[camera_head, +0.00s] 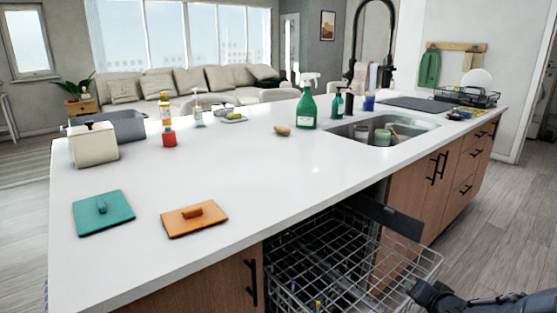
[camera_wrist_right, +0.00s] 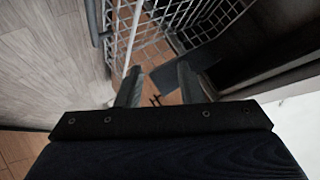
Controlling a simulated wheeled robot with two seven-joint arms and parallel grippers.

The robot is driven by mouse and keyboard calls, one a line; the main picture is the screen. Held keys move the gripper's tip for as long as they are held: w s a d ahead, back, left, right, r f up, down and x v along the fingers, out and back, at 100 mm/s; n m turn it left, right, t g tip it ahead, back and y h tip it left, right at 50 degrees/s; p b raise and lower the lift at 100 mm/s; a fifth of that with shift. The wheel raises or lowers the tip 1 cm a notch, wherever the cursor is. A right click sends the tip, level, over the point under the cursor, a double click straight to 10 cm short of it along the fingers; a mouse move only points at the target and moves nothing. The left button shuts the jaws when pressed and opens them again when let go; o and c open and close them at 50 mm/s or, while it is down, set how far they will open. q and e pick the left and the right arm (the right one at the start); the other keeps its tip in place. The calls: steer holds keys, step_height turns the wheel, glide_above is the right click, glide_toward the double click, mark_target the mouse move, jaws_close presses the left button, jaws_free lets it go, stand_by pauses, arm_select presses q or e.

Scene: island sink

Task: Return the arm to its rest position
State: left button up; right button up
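My right arm (camera_head: 480,303) comes in at the bottom right of the head view. Its gripper (camera_head: 418,289) is beside the near right corner of the pulled-out wire dishwasher rack (camera_head: 350,262). In the right wrist view the two fingers of the gripper (camera_wrist_right: 160,85) stand apart with nothing held between them. The wire rack (camera_wrist_right: 185,22) shows just beyond the fingertips; I cannot tell whether they touch it. My left gripper is not in view.
The white island counter (camera_head: 270,185) carries a teal lid (camera_head: 103,215), an orange lid (camera_head: 193,221), a white canister (camera_head: 93,146), a green spray bottle (camera_head: 307,108) and a sink (camera_head: 385,130). Floor (camera_head: 490,215) on the right is clear.

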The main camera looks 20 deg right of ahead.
steer(key=s+a+r+n+g+y, duration=0.25)
steer(key=s+a, duration=0.35)
steer(key=a, duration=0.3)
steer(key=s+a+r+n+g+y, duration=0.15)
steer(key=s+a+n, duration=0.3)
steer(key=a, duration=0.55)
steer(key=s+a+r+n+g+y, duration=0.1)
steer(key=s+a+r+n+y, duration=0.15)
steer(key=s+a, duration=0.5)
step_height(320, 180, up, 18)
steer(key=a+p, duration=0.2)
steer(key=p, duration=1.6)
steer(key=shift+w+r+y+p, duration=0.25)
steer(key=shift+w+y+p, duration=0.05)
steer(key=shift+y, duration=0.15)
steer(key=shift+s+d, duration=0.1)
